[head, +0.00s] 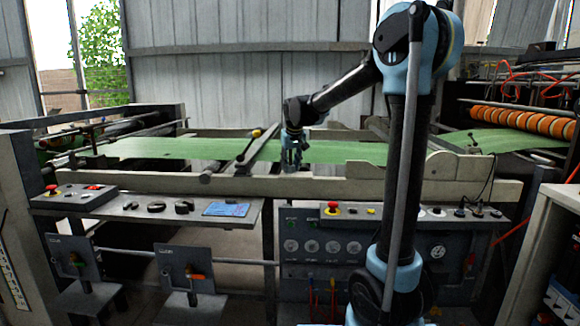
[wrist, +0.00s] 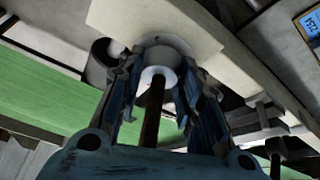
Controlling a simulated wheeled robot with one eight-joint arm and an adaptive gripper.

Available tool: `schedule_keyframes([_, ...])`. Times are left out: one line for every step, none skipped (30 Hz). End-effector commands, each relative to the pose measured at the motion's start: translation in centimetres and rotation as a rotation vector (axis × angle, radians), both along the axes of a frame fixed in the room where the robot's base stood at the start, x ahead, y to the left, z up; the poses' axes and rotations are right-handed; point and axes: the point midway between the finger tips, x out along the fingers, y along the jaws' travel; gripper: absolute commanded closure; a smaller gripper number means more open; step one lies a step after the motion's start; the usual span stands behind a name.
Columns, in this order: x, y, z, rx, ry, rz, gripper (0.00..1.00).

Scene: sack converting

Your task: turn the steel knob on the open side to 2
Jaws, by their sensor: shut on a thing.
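My gripper (head: 291,163) points down at the pale front rail of the machine, beside the green web. In the wrist view my gripper (wrist: 165,72) has its two blue-grey fingers on either side of a round grey knob (wrist: 165,50) at the rail, and it is shut on it. A pale disc and a dark stem show between the fingers. In the head view the fingers hide the knob. I cannot read any number or pointer on it.
The green web (head: 180,149) runs across the machine behind the rail (head: 320,187). A dark cylinder (wrist: 104,51) is close to the left finger. Below are a control panel (head: 325,248) with dials and a shelf (head: 150,208) with a blue card (head: 226,209).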

Motion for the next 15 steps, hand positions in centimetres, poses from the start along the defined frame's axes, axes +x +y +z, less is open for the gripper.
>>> schedule_keyframes([0.01,-0.02,-0.02,-0.005,0.0,-0.041,0.91])
schedule_keyframes([0.01,0.01,-0.03,-0.004,0.0,-0.069,0.91])
schedule_keyframes([0.03,0.01,-0.02,-0.004,-0.001,-0.108,0.91])
schedule_keyframes([0.04,0.05,-0.02,-0.003,-0.001,-0.135,0.91])
schedule_keyframes([0.04,0.09,-0.02,-0.004,-0.001,-0.162,0.91])
schedule_keyframes([0.03,0.14,-0.03,-0.003,-0.001,-0.198,0.91])
schedule_keyframes([0.02,0.16,-0.03,-0.004,0.0,-0.224,0.91])
schedule_keyframes([0.04,0.15,-0.02,-0.005,0.0,-0.25,0.91])
schedule_keyframes([0.05,0.18,-0.03,-0.003,0.0,-0.283,0.91])
schedule_keyframes([0.05,0.19,-0.02,-0.004,-0.001,-0.307,0.91])
schedule_keyframes([0.05,0.2,-0.02,-0.004,-0.001,-0.33,0.91])
schedule_keyframes([0.01,0.24,-0.03,-0.003,0.0,-0.359,0.91])
schedule_keyframes([0.01,0.26,-0.03,-0.003,0.0,-0.379,0.91])
schedule_keyframes([0.04,0.27,-0.02,-0.003,-0.001,-0.399,0.91])
schedule_keyframes([0.04,0.29,-0.02,-0.003,0.0,-0.424,0.91])
